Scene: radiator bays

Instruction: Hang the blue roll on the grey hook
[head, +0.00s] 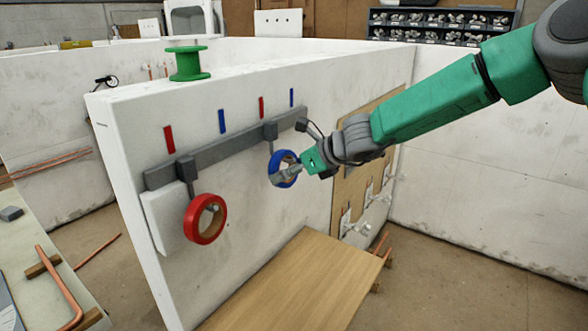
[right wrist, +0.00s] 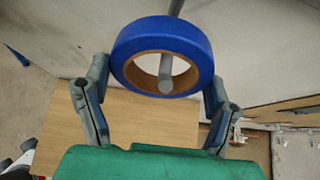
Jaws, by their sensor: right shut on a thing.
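The blue roll (head: 274,164) is at the second grey hook (head: 270,131) on the white wall's rail. In the right wrist view the blue roll (right wrist: 160,38) is held between the two fingers, and the grey hook's rod end (right wrist: 166,72) shows inside its hole. The hook's stem rises behind the roll's top edge. I cannot tell whether the roll's inner rim rests on the rod. My right gripper (head: 290,171) is shut on the roll, reaching in from the right. My left gripper is not in view.
A red roll (head: 193,224) hangs on the left hook of the grey rail (head: 215,150). A green spool (head: 188,64) stands on top of the wall. A wooden board (head: 295,285) lies below. Pipe fittings (head: 368,205) are on a panel at the right.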

